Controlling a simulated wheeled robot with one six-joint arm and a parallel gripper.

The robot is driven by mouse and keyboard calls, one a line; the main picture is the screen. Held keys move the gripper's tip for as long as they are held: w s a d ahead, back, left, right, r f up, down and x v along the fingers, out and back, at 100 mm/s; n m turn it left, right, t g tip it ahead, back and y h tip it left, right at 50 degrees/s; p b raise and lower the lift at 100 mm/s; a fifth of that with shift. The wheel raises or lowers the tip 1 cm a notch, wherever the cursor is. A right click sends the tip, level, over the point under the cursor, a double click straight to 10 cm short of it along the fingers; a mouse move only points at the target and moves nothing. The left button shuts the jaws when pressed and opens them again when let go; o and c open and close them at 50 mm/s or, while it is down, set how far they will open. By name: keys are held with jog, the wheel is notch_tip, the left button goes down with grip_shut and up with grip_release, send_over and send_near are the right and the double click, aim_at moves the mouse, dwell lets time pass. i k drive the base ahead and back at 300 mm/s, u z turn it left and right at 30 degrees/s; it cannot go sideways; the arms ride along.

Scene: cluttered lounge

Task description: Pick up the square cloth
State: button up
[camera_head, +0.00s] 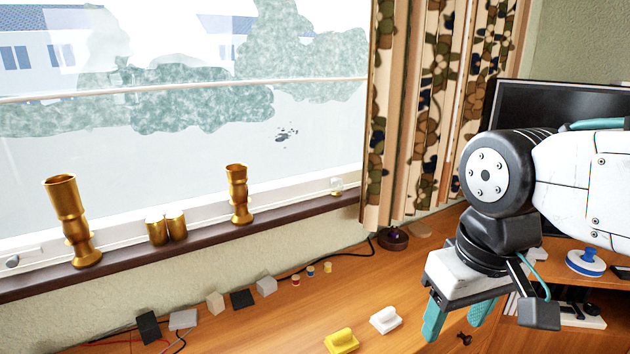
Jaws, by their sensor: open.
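My gripper (454,326) is at the right of the head view, with its two teal fingers pointing down and apart. Nothing shows between the fingers. I cannot single out a square cloth for certain. Several small squarish pieces stand in a row on the desk along the wall: a dark piece (148,327), a light grey piece (183,320), a beige piece (215,302), another dark piece (242,299) and another grey piece (266,286). Whether any is cloth is too small to tell. They are well left of my gripper.
On the wooden desk (345,285), a yellow handled object (341,341) and a white handled object (386,320) lie left of my gripper. Small spool-like items (310,271) and dark cables are near the wall. Gold vases (239,195) stand on the sill. A monitor (545,105) is behind my arm.

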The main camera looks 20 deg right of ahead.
aim_at(385, 321)
jog(key=k, duration=0.5)
jog(key=z, duration=0.8)
jog(key=i, duration=0.8)
jog(key=u, duration=0.2)
